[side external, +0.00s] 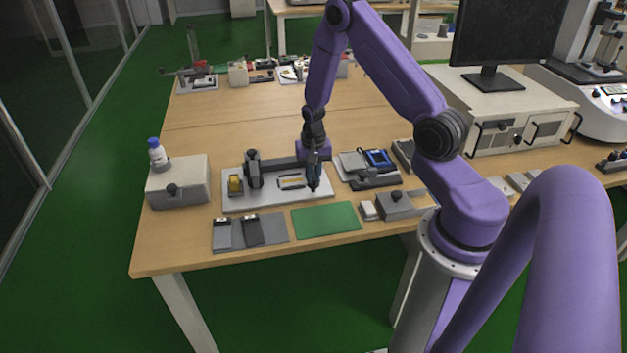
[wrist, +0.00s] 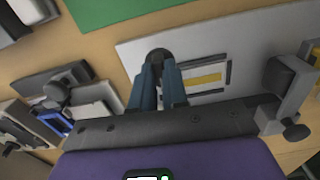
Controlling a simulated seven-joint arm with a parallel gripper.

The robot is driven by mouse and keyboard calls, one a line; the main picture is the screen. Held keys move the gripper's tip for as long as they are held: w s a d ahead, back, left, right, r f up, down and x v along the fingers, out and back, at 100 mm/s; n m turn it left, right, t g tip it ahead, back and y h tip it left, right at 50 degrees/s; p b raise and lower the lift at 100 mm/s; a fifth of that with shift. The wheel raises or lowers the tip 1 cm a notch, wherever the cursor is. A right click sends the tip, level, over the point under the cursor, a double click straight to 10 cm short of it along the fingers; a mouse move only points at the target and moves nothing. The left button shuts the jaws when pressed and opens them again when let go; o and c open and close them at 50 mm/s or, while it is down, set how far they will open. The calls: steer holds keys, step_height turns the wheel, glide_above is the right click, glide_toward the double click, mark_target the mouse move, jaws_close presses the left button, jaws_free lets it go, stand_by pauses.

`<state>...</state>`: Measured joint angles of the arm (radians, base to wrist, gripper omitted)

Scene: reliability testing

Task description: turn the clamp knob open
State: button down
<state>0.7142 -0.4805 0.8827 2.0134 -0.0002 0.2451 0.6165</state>
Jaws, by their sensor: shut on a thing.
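The clamp knob (wrist: 158,53) is a dark round knob on the light grey fixture plate (wrist: 136,47), seen in the wrist view. My gripper (wrist: 159,66) has its two blue-grey fingers on either side of the knob and is shut on it. In the side view my gripper (side external: 314,180) points down at the right end of the fixture plate (side external: 232,205). The fingers and wrist hide most of the knob there. A framed part with a yellow strip (wrist: 205,78) lies on the plate beside the knob.
A dark upright post (side external: 254,168) and a yellow piece (side external: 235,185) stand at the plate's left end. A green mat (side external: 326,220) lies in front. A grey box (side external: 178,182) with a bottle (side external: 157,155) is left; a tray with a blue device (side external: 378,158) is right.

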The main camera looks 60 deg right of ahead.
steer(key=m, duration=0.8)
steer(key=shift+m, duration=0.4)
steer(key=m, duration=0.8)
steer(key=c, duration=1.3)
jaws_free()
steer(key=shift+r, duration=2.25)
